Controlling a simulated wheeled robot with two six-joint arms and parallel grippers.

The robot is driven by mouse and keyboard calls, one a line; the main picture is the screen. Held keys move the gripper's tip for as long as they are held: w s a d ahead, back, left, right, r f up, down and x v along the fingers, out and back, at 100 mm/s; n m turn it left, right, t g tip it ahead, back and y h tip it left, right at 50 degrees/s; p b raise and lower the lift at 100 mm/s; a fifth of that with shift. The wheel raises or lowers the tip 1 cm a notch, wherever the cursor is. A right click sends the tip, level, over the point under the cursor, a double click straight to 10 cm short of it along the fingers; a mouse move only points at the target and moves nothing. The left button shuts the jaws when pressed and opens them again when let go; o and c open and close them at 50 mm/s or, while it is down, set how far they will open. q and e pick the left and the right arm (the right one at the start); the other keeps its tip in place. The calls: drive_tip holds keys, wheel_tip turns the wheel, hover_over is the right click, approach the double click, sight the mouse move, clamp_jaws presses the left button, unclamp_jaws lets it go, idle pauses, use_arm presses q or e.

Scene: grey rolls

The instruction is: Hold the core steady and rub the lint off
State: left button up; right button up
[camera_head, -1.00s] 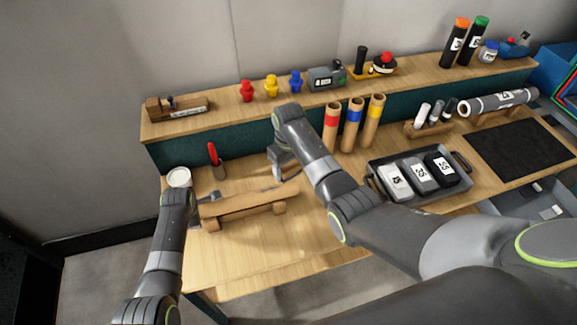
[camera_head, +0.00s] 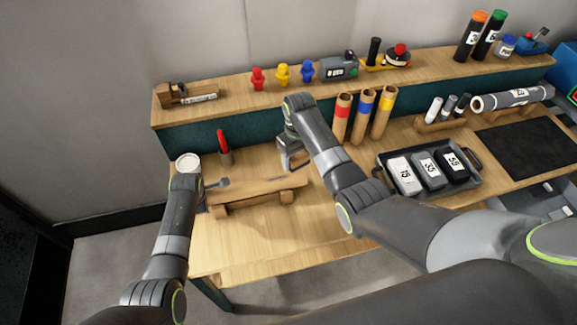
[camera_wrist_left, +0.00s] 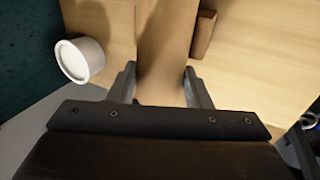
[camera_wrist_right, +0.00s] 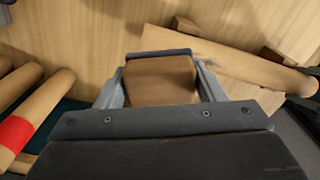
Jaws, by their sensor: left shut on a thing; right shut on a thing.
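The core, a brown cardboard tube (camera_head: 255,190), lies on a wooden cradle (camera_head: 225,210) at the left of the bench. My left gripper (camera_wrist_left: 160,82) is shut around the core near its left end; the tube (camera_wrist_left: 165,45) runs between its fingers. My right gripper (camera_wrist_right: 160,82) is shut on a brown block (camera_wrist_right: 160,80) with a dark strip along its far edge. In the head view, my right gripper (camera_head: 291,160) is near the core's right end, on its far side. Whether the block touches the core is unclear.
A white round tub (camera_head: 187,162) and a red-handled tool in a holder (camera_head: 224,150) stand behind the core's left end. Banded upright tubes (camera_head: 362,118) stand right of my right gripper. A tray of labelled blocks (camera_head: 430,190) is farther right. The front bench is clear.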

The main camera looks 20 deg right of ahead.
drive_tip(key=a+r+n, duration=0.2)
drive_tip(key=a+n, duration=0.7)
drive_tip(key=a, duration=0.3)
hover_over(260, 182)
drive_tip(key=shift+s+d+f, duration=0.1)
drive_tip(key=shift+f, duration=2.95)
drive_tip(key=shift+d+f, duration=0.1)
drive_tip(key=shift+f, duration=0.85)
drive_tip(key=shift+c, duration=0.4)
drive_tip(key=shift+d+r, duration=0.15)
drive_tip(key=shift+d, duration=0.2)
drive_tip(key=shift+d+f, duration=0.2)
drive_tip(key=shift+d, duration=0.55)
drive_tip(key=shift+w+d, duration=0.2)
drive_tip(key=shift+d, duration=0.45)
drive_tip(key=d, duration=0.5)
drive_tip(key=shift+s+d, duration=0.2)
drive_tip(key=shift+d, duration=0.1)
drive_tip(key=shift+c, duration=0.4)
drive_tip(key=shift+w+a, duration=0.1)
drive_tip(key=shift+a, duration=3.25)
drive_tip(key=shift+c, duration=0.5)
drive_tip(key=shift+a, duration=1.4)
drive_tip(key=shift+r, duration=0.1)
wheel_tip(260, 182, up, 8)
